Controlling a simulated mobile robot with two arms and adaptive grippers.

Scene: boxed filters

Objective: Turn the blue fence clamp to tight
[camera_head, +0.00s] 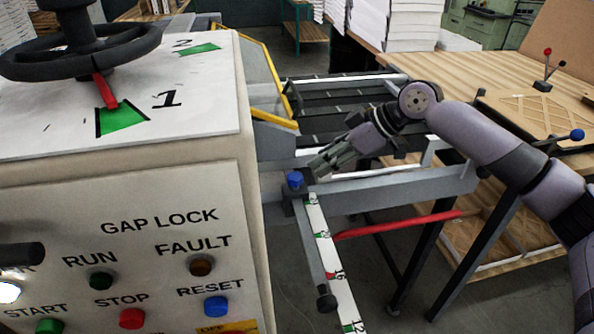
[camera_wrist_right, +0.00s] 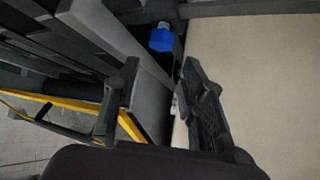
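The blue fence clamp (camera_head: 295,180) is a small blue knob on a dark block at the near end of the grey fence rail, beside the machine cabinet. My right gripper (camera_head: 318,168) is just to the right of and behind the clamp in the head view, apart from it. In the right wrist view the clamp (camera_wrist_right: 162,38) is ahead, beyond the fingertips. The two dark fingers (camera_wrist_right: 158,75) are spread with a clear gap and hold nothing. My left gripper cannot be made out; a dark part at the left edge is unclear.
The machine cabinet (camera_head: 120,200) with buttons and a handwheel (camera_head: 80,50) stands close on the left. A scale bar (camera_head: 328,250) and a red bar (camera_head: 400,224) lie near the clamp. A wooden table (camera_head: 470,75) stands at right; the yellow-edged guard (camera_head: 272,75) is behind.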

